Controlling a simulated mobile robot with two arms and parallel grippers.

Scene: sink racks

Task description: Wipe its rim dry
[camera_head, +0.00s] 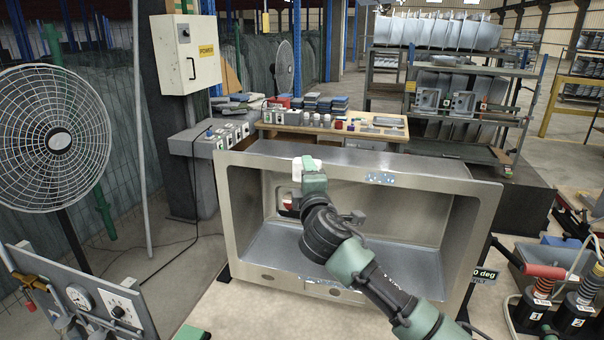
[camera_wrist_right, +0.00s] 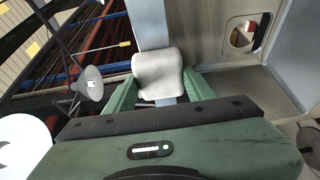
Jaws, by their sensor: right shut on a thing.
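A large steel sink (camera_head: 440,178) stands tipped on its side with its open basin facing me. A bluish speckled patch, like water drops, lies on its upper rim (camera_head: 381,178), and a similar patch lies on the lower rim (camera_head: 322,284). My right gripper (camera_head: 309,172) is at the upper rim, left of the upper patch, shut on a white cloth or pad (camera_head: 298,166). In the right wrist view the pad (camera_wrist_right: 158,74) sits between the green fingers, over the grey rim strip (camera_wrist_right: 152,25). Whether it touches the rim is unclear. My left gripper is out of view.
A workbench (camera_head: 330,131) with small parts stands behind the sink. A fan (camera_head: 58,142) and a gauge panel (camera_head: 85,300) are at left. Cylindrical devices with red and yellow tops (camera_head: 545,285) are at right.

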